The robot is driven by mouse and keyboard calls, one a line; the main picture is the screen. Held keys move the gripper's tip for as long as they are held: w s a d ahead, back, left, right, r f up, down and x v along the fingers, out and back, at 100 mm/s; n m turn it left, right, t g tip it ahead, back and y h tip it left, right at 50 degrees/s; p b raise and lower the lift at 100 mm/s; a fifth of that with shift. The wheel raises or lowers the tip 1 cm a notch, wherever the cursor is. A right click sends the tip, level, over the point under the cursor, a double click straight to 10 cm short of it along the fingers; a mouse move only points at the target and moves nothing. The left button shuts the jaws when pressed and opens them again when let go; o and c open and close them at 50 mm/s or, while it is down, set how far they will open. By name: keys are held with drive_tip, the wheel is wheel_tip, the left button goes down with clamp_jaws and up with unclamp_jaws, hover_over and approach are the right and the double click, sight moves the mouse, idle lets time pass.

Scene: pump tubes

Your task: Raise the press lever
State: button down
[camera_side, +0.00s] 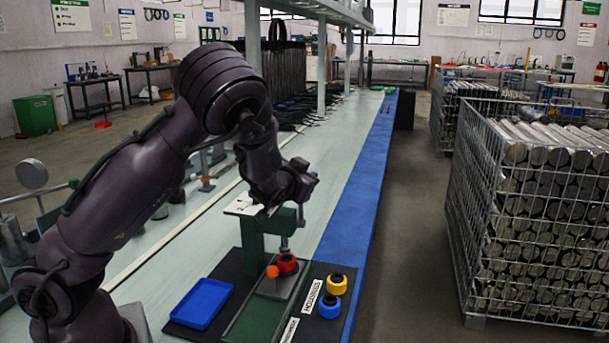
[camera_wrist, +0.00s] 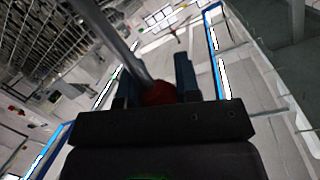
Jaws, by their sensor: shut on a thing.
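The green press (camera_side: 252,242) stands on the dark mat, with a pale plate (camera_side: 242,205) on top and a metal ram (camera_side: 285,243) above a red ring-shaped part (camera_side: 287,262). In the wrist view, the press lever (camera_wrist: 120,42) is a grey rod with a red knob (camera_wrist: 160,93) at its end. My gripper (camera_wrist: 158,84) is shut on the red knob, with a dark finger on either side. In the side view my wrist is just above and right of the press; the lever and fingers cannot be made out there.
A blue tray (camera_side: 203,303) lies left of the press, with an orange part (camera_side: 272,271) in front of the ram. Yellow (camera_side: 336,284) and blue (camera_side: 330,306) parts stand at the right. A wire cage (camera_side: 530,210) of metal cylinders stands across the aisle.

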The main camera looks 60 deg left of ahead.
drive_tip(key=shift+s+d+f, duration=0.1)
drive_tip(key=shift+s+d, duration=0.05)
drive_tip(key=shift+s, duration=0.1)
idle(0.3)
drive_tip(key=c, duration=0.8)
unclamp_jaws()
drive_tip(key=shift+v, duration=6)
drive_tip(key=shift+f, duration=0.1)
drive_tip(key=shift+f, duration=0.1)
